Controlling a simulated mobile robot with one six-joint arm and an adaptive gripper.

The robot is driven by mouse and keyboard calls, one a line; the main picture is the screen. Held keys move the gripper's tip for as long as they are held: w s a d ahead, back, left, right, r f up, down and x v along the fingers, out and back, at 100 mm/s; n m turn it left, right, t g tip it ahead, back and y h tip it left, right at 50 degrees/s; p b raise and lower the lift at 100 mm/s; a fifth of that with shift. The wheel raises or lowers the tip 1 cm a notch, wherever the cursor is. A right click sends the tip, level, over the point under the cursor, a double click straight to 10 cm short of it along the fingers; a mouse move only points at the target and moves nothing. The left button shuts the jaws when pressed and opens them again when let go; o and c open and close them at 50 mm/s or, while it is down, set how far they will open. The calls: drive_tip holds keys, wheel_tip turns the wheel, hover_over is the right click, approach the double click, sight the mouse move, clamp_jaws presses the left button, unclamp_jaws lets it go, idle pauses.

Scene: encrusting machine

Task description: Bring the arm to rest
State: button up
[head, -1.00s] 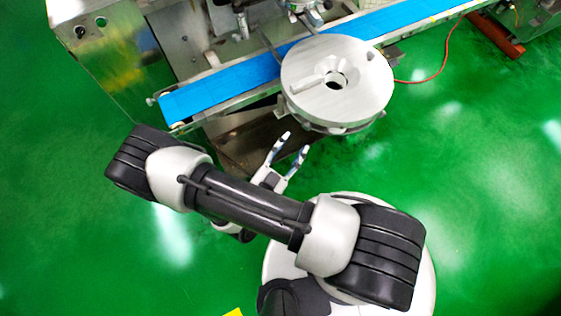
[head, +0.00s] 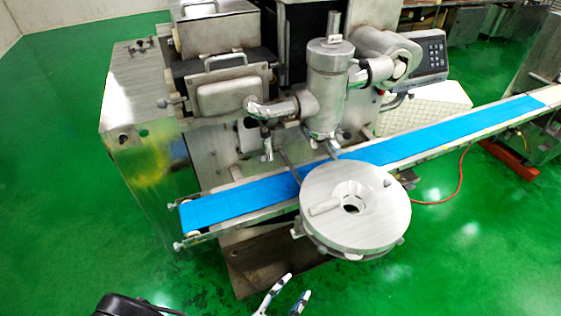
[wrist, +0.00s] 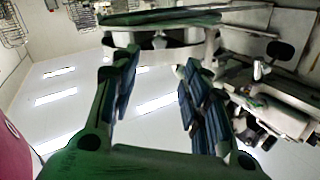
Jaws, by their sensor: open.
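My gripper (head: 288,293) shows at the bottom edge of the head view, its two fingertips apart and nothing between them. It is in front of and below the round metal disc (head: 330,234), with clear space between them. In the wrist view my gripper (wrist: 155,75) has its fingers spread, pointing up the picture. The underside of a round metal part (wrist: 155,42) shows beyond the fingertips, apart from them. Most of my arm is out of the head view; only a dark piece shows at the bottom left.
The encrusting machine (head: 325,88) stands behind the disc, with a blue conveyor belt (head: 240,207) running across its front. A control panel (head: 428,52) is at the upper right. A red cable (head: 461,178) lies on the green floor (head: 480,260), which is open at left and right.

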drive_tip(key=s+d+r+n+g+y, duration=0.2)
drive_tip(key=d+r+n+g+y, duration=0.1)
drive_tip(key=r, duration=0.7)
drive_tip(key=s+d+r+n+g+y, duration=0.2)
drive_tip(key=r+n+y, duration=0.3)
drive_tip(key=r, duration=0.6)
drive_tip(key=s+d+r+n+g+y, duration=0.1)
drive_tip(key=d+r+n+g+y, duration=0.2)
drive_tip(key=r, duration=0.8)
drive_tip(key=shift+s+d+r+n+g+y, duration=0.15)
drive_tip(key=shift+s+d+n+g+y, duration=0.15)
drive_tip(key=shift+s+d+n+y, duration=0.15)
drive_tip(key=shift+w+a, duration=0.1)
drive_tip(key=shift+c, duration=0.6)
drive_tip(key=shift+c, duration=0.4)
